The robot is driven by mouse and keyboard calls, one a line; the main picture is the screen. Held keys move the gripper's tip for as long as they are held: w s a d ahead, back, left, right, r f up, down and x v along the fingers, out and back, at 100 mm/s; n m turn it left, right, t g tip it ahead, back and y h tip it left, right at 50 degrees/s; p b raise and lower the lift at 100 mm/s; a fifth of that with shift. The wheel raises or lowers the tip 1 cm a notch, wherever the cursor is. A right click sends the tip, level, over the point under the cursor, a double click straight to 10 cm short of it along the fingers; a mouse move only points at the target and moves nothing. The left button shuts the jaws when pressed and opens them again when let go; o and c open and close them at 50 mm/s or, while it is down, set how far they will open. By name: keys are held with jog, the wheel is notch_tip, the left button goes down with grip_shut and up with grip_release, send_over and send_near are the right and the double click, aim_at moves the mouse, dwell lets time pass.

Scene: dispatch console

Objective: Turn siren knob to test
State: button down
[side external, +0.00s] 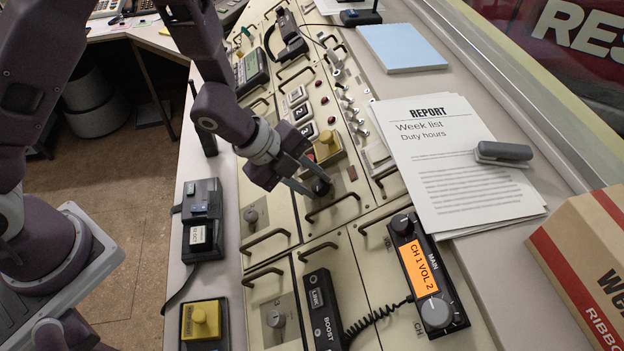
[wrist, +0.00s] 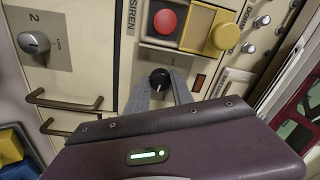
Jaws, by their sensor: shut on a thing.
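The siren knob (wrist: 160,78) is a round black knob with a light pointer line, below the word SIREN and a red button (wrist: 166,21) in the wrist view. My gripper (wrist: 162,86) has its grey fingers on either side of the knob, shut on it. In the side view my gripper (side external: 309,189) reaches down to the panel, and the black siren knob (side external: 321,187) shows at the fingertips. The lettering around the knob is too small or hidden to read, so I cannot tell which position it points to.
A yellow guard (side external: 327,148) stands close above the knob. Bar handles (side external: 333,203) stick up from the panel nearby. A radio (side external: 427,272) with an orange display sits to the lower right. A grey knob (wrist: 34,43) is left of the siren panel.

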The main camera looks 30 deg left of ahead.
jog(key=shift+w+m, duration=0.1)
jog(key=shift+m, duration=2)
jog(key=c, duration=1.1)
grip_release()
jog(key=v, duration=0.7)
